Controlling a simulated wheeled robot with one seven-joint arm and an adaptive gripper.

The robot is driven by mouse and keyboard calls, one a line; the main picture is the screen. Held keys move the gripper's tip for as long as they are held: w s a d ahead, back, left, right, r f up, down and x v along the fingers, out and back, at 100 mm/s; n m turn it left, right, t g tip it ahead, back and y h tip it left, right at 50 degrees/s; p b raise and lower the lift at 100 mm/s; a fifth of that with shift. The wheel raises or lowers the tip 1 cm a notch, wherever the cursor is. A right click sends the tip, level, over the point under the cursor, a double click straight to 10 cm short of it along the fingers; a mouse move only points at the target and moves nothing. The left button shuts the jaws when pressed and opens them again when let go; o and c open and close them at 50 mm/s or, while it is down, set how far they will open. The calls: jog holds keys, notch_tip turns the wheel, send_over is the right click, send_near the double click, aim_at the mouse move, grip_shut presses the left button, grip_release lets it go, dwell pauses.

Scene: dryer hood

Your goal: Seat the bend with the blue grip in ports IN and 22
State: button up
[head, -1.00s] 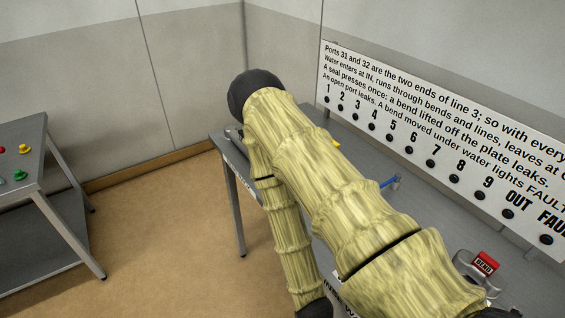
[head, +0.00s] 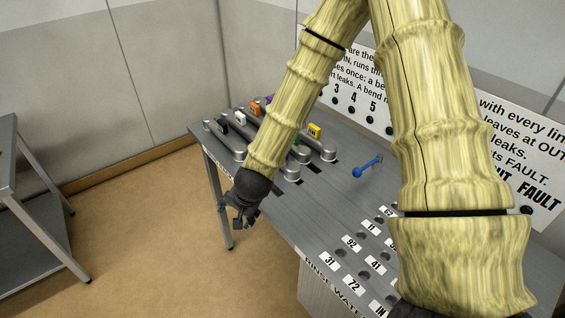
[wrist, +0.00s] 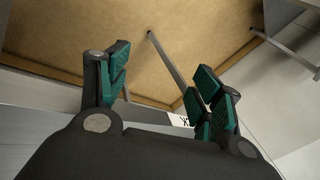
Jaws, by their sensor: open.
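A blue handle (head: 367,167) with rounded ends lies or stands on the bench; I cannot tell whether it belongs to a bend. No bend with a blue grip shows clearly; my arm covers part of the bend group. The IN label (head: 380,309) is at the bottom of the head view, its port partly hidden by my arm. I see no label 22. My gripper (head: 243,213) is open and empty, pointing down beside the bench's front edge. In the wrist view its green-padded fingers (wrist: 160,90) are spread, with floor beyond.
Grey bends with orange (head: 255,111), white (head: 240,118), black and yellow (head: 315,130) grips stand at the bench's far left end. Labelled ports (head: 365,274) fill the near part of the bench (head: 325,205). A text panel (head: 345,75) stands behind. Another table (head: 35,205) is at left.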

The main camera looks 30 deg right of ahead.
jog(key=w+d+r+m+t, duration=0.1)
jog(key=w+d+r+m, duration=0.1)
jog(key=w+r+m, duration=0.3)
jog(key=d+r+m, duration=0.3)
jog(key=d+m, duration=0.3)
jog(key=d+r+m+g, duration=0.1)
jog(key=d+r+m, duration=0.2)
jog(key=d+m, duration=0.3)
jog(key=d+r+m, duration=0.3)
jog(key=d+m, duration=0.3)
jog(key=shift+w+d+r+g+b, duration=0.15)
jog(key=shift+d+g+b, duration=0.15)
jog(key=shift+d, duration=0.2)
jog(key=shift+f, duration=0.25)
jog(key=shift+x, duration=2.5)
jog(key=shift+w+p+x, duration=0.15)
jog(key=shift+p+x, duration=0.05)
jog(key=shift+x, duration=1.1)
jog(key=shift+w+p+x, duration=0.15)
jog(key=shift+x, duration=1.2)
jog(key=shift+d+r, duration=0.15)
jog(key=shift+c, duration=0.5)
jog(key=c, duration=1.3)
